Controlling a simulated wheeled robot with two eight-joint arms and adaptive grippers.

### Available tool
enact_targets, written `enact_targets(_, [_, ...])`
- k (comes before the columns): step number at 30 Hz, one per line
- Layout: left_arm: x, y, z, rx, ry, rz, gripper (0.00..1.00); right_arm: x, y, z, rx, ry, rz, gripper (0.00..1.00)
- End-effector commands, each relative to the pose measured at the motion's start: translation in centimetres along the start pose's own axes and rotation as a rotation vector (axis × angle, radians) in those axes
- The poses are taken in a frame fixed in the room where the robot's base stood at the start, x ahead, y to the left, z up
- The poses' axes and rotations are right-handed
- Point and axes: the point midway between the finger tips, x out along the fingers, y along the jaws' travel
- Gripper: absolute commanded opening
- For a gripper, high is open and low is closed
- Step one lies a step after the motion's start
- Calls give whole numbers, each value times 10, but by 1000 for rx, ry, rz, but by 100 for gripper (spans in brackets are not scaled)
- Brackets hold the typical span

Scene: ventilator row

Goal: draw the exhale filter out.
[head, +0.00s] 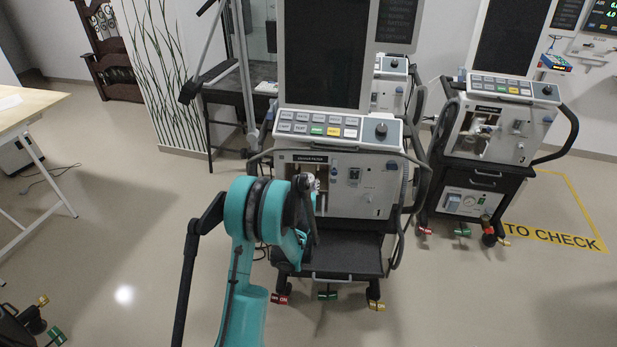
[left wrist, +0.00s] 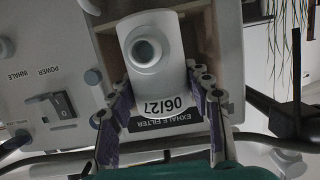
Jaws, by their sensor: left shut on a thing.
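The exhale filter (left wrist: 150,62) is a white block with a round grey port and a label "06/27", upside down in the left wrist view. It is at the opening of a tan-lined bay (left wrist: 103,42) in the middle ventilator (head: 345,185). How deep it sits in the bay I cannot tell. My left gripper (left wrist: 162,98) has its purple-padded fingers shut on the filter's two sides. In the head view my teal arm and wrist hide most of the filter and fingers. My right gripper is in neither view.
A power switch (left wrist: 50,105) and "EXHALE FILTER" plate (left wrist: 168,122) are close to the bay. A grey rail (left wrist: 265,143) crosses near the gripper. A second ventilator (head: 497,125) stands right, by a "TO CHECK" floor marking (head: 553,237). The floor in front is mostly clear.

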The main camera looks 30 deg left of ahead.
Motion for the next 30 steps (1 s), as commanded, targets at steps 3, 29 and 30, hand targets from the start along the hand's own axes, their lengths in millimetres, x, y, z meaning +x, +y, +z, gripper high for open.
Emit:
enact_targets(3, [-9, 0, 2, 0, 0, 0, 21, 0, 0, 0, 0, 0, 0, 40])
enact_targets(29, [-49, 0, 12, 0, 0, 0, 21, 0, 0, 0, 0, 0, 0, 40])
enact_targets(30, [-48, 0, 12, 0, 0, 0, 21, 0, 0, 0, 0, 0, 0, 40])
